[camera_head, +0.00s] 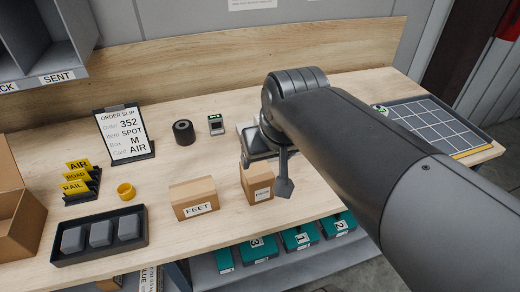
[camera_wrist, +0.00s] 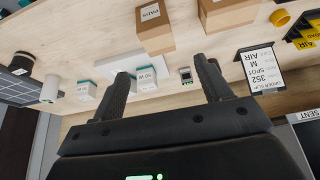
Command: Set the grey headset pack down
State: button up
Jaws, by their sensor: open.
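Several dark grey packs (camera_head: 101,233) sit side by side in a black tray (camera_head: 60,260) at the table's front left in the head view. No label shows on them, so I cannot tell whether one is the headset pack. My gripper (camera_wrist: 166,72) is open, with no object between its two black fingers in the wrist view. It is over the middle of the table, right of the tray and well apart from it. In the head view my arm hides most of the gripper and the table under it.
A FEET carton (camera_head: 194,198) and a smaller carton (camera_head: 257,182) stand at the front. White-and-teal boxes (camera_wrist: 147,79) stand beyond my fingers. A black roll (camera_head: 183,132), order slip stand (camera_head: 124,135), yellow ring (camera_head: 126,191) and gridded mat (camera_head: 432,125) are also there.

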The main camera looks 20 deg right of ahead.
jog(key=shift+t, duration=0.3)
jog(key=s+f, duration=0.2)
jog(key=s, duration=0.2)
jog(key=shift+s+d+f, duration=0.1)
jog(key=shift+f, duration=0.3)
dwell(0.7)
